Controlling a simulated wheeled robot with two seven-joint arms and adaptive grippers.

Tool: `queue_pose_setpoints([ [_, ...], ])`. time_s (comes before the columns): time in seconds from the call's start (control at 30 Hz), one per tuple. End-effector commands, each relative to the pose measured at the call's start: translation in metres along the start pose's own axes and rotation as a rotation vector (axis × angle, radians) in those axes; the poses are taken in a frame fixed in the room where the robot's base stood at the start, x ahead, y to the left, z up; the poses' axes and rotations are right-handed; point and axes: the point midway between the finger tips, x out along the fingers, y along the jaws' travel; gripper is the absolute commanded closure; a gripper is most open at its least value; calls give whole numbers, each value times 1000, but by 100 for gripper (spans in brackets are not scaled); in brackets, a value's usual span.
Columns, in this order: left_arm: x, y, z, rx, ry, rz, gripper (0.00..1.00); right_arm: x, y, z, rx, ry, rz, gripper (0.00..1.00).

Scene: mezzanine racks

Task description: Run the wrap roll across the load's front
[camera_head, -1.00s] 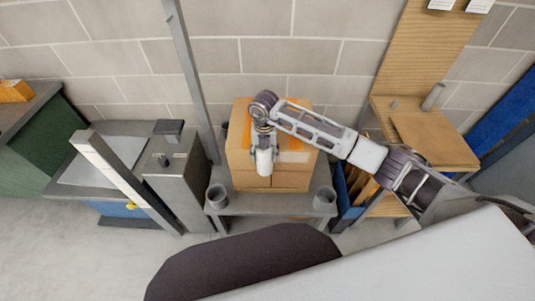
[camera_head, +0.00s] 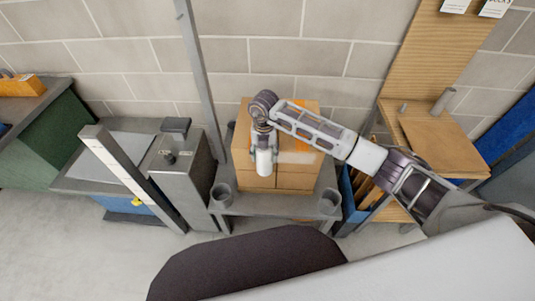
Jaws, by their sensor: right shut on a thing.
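The load is a stack of brown cardboard boxes (camera_head: 292,178) with orange tape on top, standing on a grey stand against the wall. My right gripper (camera_head: 263,145) is over the front of the load, left of its middle, pointing down. It is shut on the wrap roll (camera_head: 264,163), a short white cylinder held upright in front of the boxes. A pale translucent strip of wrap (camera_head: 302,157) runs from the roll toward the right across the load's front. The gripper's fingertips are small and partly hidden by my wrist. My left gripper is out of view.
The grey stand (camera_head: 270,206) has a grey cup at each front corner. A grey post (camera_head: 197,75) rises left of the load, beside a grey machine (camera_head: 180,165). A wooden shelf unit (camera_head: 440,140) and a blue bin (camera_head: 352,195) stand at right.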

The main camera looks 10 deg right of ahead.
Motion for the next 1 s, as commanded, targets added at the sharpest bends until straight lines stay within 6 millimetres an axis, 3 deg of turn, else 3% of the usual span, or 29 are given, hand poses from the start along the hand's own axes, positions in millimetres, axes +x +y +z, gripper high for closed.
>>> queue_pose_setpoints([
  [0.47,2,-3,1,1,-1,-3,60,-1,8,-1,-1,-1,0,65],
  [0.6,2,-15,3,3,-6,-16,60,0,8,-1,-1,0,0,65],
  [1.0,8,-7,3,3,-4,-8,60,0,23,1,-1,0,1,65],
])
